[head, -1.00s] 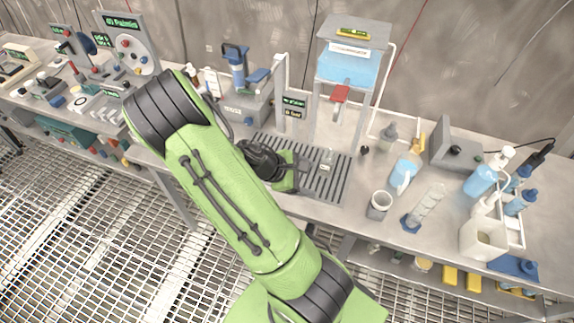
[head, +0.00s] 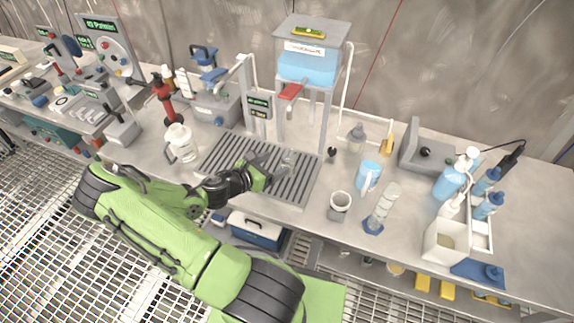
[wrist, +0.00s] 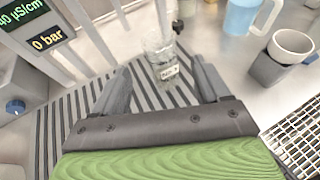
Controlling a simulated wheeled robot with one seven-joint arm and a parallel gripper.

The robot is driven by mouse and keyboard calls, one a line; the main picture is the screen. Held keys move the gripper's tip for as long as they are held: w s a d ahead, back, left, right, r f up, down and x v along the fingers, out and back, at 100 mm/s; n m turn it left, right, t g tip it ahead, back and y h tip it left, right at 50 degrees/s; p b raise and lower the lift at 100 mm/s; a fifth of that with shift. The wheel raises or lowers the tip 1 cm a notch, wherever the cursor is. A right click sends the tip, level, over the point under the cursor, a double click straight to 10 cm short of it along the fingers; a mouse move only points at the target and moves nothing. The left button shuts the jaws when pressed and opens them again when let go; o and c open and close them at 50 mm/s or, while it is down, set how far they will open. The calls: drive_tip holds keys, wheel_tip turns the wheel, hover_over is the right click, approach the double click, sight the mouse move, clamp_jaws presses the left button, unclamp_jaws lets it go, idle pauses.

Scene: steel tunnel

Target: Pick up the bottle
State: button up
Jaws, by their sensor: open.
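A small clear bottle (head: 288,161) with a pale label stands upright on the slatted grey drain grate (head: 222,160), near its right part. It also shows in the wrist view (wrist: 160,52), just beyond my fingertips and roughly centred between them. My gripper (head: 274,166) is open and empty, low over the grate, to the left of the bottle in the head view. In the wrist view my gripper (wrist: 160,76) has its two grey fingers spread apart. In the head view the fingers partly overlap the bottle's left side, so the exact gap is hard to tell.
A water tank (head: 308,66) on legs stands behind the grate, with a display post (head: 258,104) beside it. A grey cup (head: 340,205), a blue jug (head: 369,175) and a graduated cylinder (head: 383,207) stand to the right. A white jug (head: 182,142) stands left of the grate.

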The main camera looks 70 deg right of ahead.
sight(284, 160)
drive_tip(key=x, duration=0.8)
drive_tip(key=shift+a+f, duration=0.1)
drive_tip(key=shift+f, duration=0.1)
drive_tip(key=shift+w+a+r, duration=0.1)
drive_tip(key=shift+a, duration=0.05)
drive_tip(key=shift+c, duration=0.7)
drive_tip(key=c, duration=1)
wheel_tip(284, 160, up, 10)
drive_tip(key=shift+p, duration=0.9)
